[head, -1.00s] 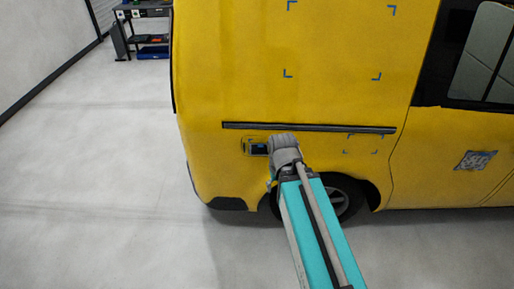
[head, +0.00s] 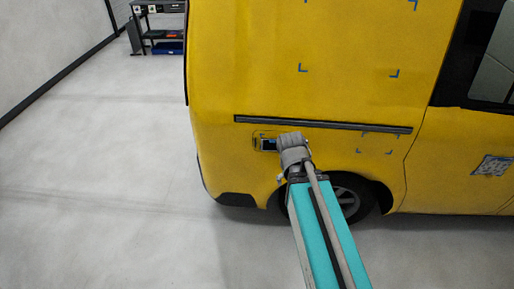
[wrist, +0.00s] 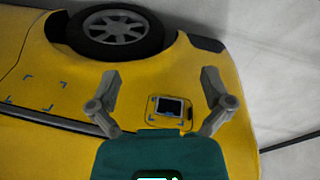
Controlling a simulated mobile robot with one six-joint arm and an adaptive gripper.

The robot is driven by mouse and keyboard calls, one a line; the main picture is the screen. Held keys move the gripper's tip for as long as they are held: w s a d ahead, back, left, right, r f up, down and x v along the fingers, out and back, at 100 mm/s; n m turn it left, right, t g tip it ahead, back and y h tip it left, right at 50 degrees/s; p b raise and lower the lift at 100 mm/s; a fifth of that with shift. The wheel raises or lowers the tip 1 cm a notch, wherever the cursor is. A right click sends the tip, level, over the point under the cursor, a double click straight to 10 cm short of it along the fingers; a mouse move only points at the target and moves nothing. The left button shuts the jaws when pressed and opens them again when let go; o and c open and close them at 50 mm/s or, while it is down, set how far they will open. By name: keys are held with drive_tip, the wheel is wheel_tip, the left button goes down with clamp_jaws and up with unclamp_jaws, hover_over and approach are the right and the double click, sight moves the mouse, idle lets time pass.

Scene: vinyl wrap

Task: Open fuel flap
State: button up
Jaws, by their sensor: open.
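The fuel flap (head: 267,144) is a small panel low on the side of the yellow van (head: 300,90), below the dark rail. In the wrist view the flap (wrist: 157,113) is a yellow panel with a dark rectangle on it, and it lies between my two fingers. My gripper (wrist: 164,80) is open, with its fingers spread to either side of the flap. In the head view my gripper and wrist (head: 294,150) cover the area just right of the flap. I cannot tell whether the fingers touch the van, or whether the flap is ajar.
A dark rail (head: 322,124) runs along the van above the flap. A wheel (head: 347,197) is below and right, and it also shows in the wrist view (wrist: 117,32). A shelf cart (head: 160,30) stands at the back left. The floor left of the van is clear.

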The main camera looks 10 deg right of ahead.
drive_tip(key=w+d+f+n+t+h+b, duration=0.1)
drive_tip(key=w+f+n+t+h+b, duration=0.25)
drive_tip(key=w+b, duration=0.5)
drive_tip(key=w+d+f+n+t+h+b, duration=0.1)
drive_tip(key=w+f+t+h+b, duration=0.2)
drive_tip(key=w+f+t+b, duration=0.35)
drive_tip(key=w+a+f+n+t+y+b, duration=0.4)
drive_tip(key=w+a+n+b, duration=0.6)
drive_tip(key=b, duration=1)
wheel_tip(320, 180, down, 4)
drive_tip(key=a+n+t, duration=0.1)
drive_tip(key=a+t, duration=0.1)
drive_tip(key=shift+w+a+r+t, duration=0.15)
drive_tip(key=shift+w+a+t, duration=0.15)
drive_tip(key=shift+a, duration=0.1)
drive_tip(key=shift+w+y, duration=0.1)
drive_tip(key=shift+y, duration=0.15)
drive_tip(key=w+d, duration=0.1)
drive_tip(key=w, duration=0.8)
drive_tip(key=w+d, duration=0.1)
drive_tip(key=w, duration=0.3)
drive_tip(key=shift+w+d, duration=0.2)
drive_tip(key=shift+d, duration=0.1)
